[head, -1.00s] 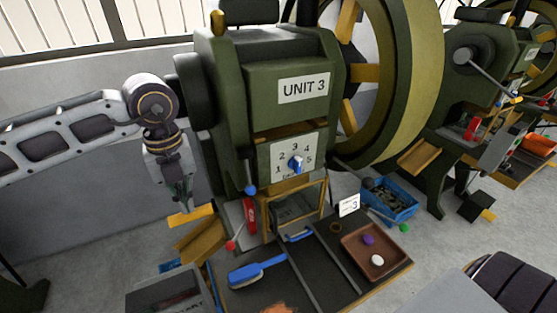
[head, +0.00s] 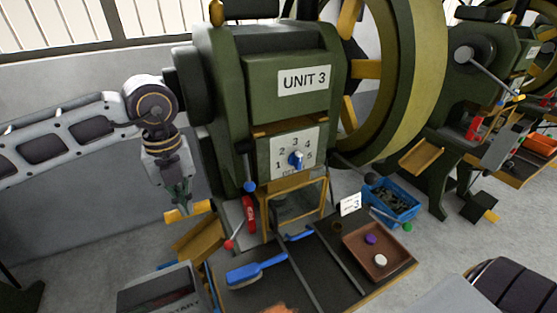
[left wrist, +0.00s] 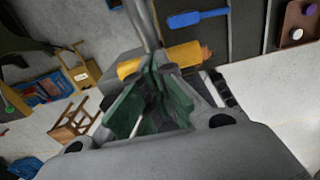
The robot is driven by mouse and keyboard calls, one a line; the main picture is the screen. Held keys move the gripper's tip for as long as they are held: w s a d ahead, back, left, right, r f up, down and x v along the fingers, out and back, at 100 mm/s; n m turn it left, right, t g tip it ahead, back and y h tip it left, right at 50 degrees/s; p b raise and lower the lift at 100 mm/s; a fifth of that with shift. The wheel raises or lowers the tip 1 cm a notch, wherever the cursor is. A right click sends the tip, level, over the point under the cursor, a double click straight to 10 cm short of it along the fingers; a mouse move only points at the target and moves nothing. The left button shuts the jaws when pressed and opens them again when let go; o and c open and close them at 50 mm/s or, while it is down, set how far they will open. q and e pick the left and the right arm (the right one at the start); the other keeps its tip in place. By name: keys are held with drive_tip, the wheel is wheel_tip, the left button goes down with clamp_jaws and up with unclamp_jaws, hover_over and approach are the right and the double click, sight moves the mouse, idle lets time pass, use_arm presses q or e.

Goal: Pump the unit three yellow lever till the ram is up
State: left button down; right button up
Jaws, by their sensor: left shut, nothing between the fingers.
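The unit three press (head: 225,95) stands in the middle of the head view, green, with a "UNIT 3" label. Its yellow lever (head: 187,212) sticks out low on the left side. My left gripper (head: 177,196) is shut and empty, pointing down right at the lever. In the left wrist view the lever (left wrist: 185,55) lies across the tips of the green fingers (left wrist: 154,72); I cannot tell whether they touch. The ram cannot be made out behind the yellow-framed guard (head: 298,205). My right gripper is not in view.
A blue brush (head: 257,269) and a brown tray (head: 378,262) lie on the dark bench in front. A red-knobbed lever (head: 229,244) is right of the yellow one. A blue bin (head: 395,202) stands at right. A yellow chute (head: 198,238) is below the lever.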

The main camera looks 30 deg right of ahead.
use_arm(q)
drive_tip(key=shift+f, duration=0.15)
drive_tip(key=shift+w+f+b, duration=0.35)
drive_tip(key=shift+f+b, duration=0.35)
drive_tip(key=shift+f, duration=0.15)
drive_tip(key=shift+w+f+b, duration=0.4)
drive_tip(key=shift+f+b, duration=0.25)
drive_tip(key=shift+f, duration=0.25)
drive_tip(key=shift+w+f+b, duration=0.35)
drive_tip(key=shift+f+b, duration=0.35)
drive_tip(key=shift+f, duration=0.15)
drive_tip(key=shift+w, duration=0.1)
drive_tip(key=shift+f, duration=0.15)
drive_tip(key=shift+w+f+b, duration=0.5)
drive_tip(key=shift+f+b, duration=0.1)
drive_tip(key=shift+f, duration=0.2)
drive_tip(key=shift+w+f+b, duration=0.55)
drive_tip(key=shift+f, duration=0.2)
drive_tip(key=shift+w+f+b, duration=0.5)
drive_tip(key=shift+f+b, duration=0.1)
drive_tip(key=shift+f, duration=0.2)
drive_tip(key=shift+w+f, duration=0.1)
